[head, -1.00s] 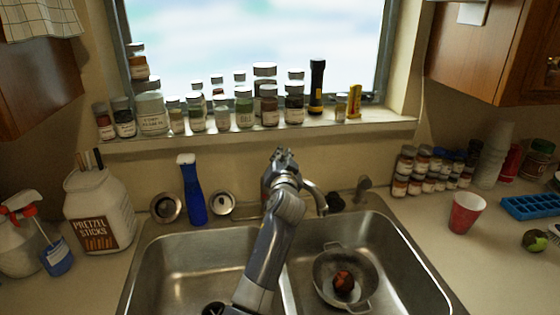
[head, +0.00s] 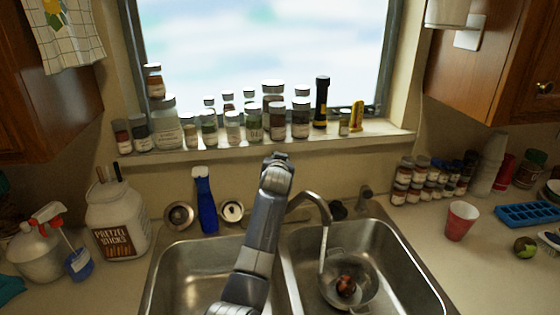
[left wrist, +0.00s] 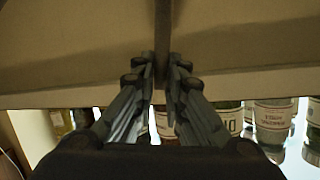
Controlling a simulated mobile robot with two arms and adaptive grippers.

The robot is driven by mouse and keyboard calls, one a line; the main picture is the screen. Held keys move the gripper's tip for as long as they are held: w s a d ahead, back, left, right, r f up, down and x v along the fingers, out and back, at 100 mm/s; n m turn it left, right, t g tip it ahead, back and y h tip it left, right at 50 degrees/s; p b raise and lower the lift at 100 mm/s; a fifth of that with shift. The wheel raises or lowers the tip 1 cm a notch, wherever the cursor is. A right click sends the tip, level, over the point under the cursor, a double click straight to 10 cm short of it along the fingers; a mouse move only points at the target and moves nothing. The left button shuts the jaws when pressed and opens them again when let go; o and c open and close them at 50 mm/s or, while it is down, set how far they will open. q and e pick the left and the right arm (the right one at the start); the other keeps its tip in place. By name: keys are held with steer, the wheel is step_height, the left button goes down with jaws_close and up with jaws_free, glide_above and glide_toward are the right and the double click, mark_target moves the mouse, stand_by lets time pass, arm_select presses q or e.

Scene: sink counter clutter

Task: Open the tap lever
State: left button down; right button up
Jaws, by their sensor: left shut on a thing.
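The tap's curved metal spout (head: 312,196) rises behind the double sink, right of my arm. A thin stream (head: 322,245) runs from its end down towards the pan in the right basin. My left gripper (head: 277,162) is above the tap base, and my arm hides the base and lever in the head view. In the left wrist view a thin dark rod, the tap lever (left wrist: 162,40), stands between the fingertips of the left gripper (left wrist: 161,68), which are shut on it. My right gripper is not in view.
A metal pan (head: 362,285) holding a dark reddish round thing (head: 346,286) sits in the right basin. Jars (head: 233,128) line the windowsill close behind the gripper. A red cup (head: 460,221) stands on the right counter.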

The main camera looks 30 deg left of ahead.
arm_select(q)
steer(key=c, duration=1.6)
jaws_free()
steer(key=shift+w+a+r, duration=0.1)
steer(key=shift+r, duration=0.1)
steer(key=shift+f, duration=0.15)
steer(key=v, duration=1.1)
steer(key=shift+s+d, duration=0.25)
steer(key=shift+s, duration=0.1)
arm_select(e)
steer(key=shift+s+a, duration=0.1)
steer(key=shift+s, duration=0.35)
